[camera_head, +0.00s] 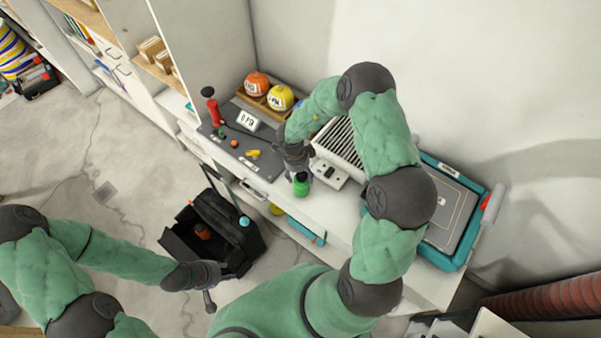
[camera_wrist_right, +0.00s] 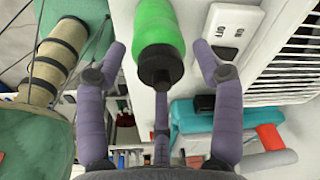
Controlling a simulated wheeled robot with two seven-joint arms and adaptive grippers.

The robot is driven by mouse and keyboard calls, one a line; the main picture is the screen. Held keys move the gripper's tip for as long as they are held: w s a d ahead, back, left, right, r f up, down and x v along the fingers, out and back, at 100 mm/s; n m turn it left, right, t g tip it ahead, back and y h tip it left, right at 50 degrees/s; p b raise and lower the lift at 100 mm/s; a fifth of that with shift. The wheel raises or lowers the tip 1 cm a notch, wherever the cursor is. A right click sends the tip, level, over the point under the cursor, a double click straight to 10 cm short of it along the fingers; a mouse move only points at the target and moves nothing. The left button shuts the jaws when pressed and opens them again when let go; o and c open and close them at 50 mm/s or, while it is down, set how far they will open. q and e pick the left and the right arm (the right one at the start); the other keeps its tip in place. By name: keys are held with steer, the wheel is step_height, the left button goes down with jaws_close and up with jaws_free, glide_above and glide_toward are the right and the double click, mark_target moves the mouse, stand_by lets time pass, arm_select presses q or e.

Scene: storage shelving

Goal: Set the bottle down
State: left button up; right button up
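A green bottle (camera_head: 301,185) with a black cap is at the white counter, just below my right gripper (camera_head: 298,168) in the head view. In the right wrist view the bottle (camera_wrist_right: 158,30) lies between the purple fingers of my right gripper (camera_wrist_right: 161,58), its black cap facing the camera. Gaps show between the bottle and the fingertips on both sides, so this gripper looks open. The bottle's base is out of view. My left gripper (camera_head: 208,284) is low at the left, over the floor and away from the bottle; its finger opening is unclear.
Beside the bottle are a white switch box (camera_head: 329,174) and a slatted unit (camera_head: 340,146). A dark mat (camera_head: 230,150) with small items, orange and yellow balls, and a teal-edged case (camera_head: 437,260) occupy the counter. An open black bag (camera_head: 222,232) is on the floor.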

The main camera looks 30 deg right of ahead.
step_height(320, 180, up, 12)
steer(key=a+p, duration=0.1)
steer(key=p, duration=0.2)
steer(key=shift+w+a, duration=0.15)
steer(key=shift+w, duration=0.25)
stand_by(0.4)
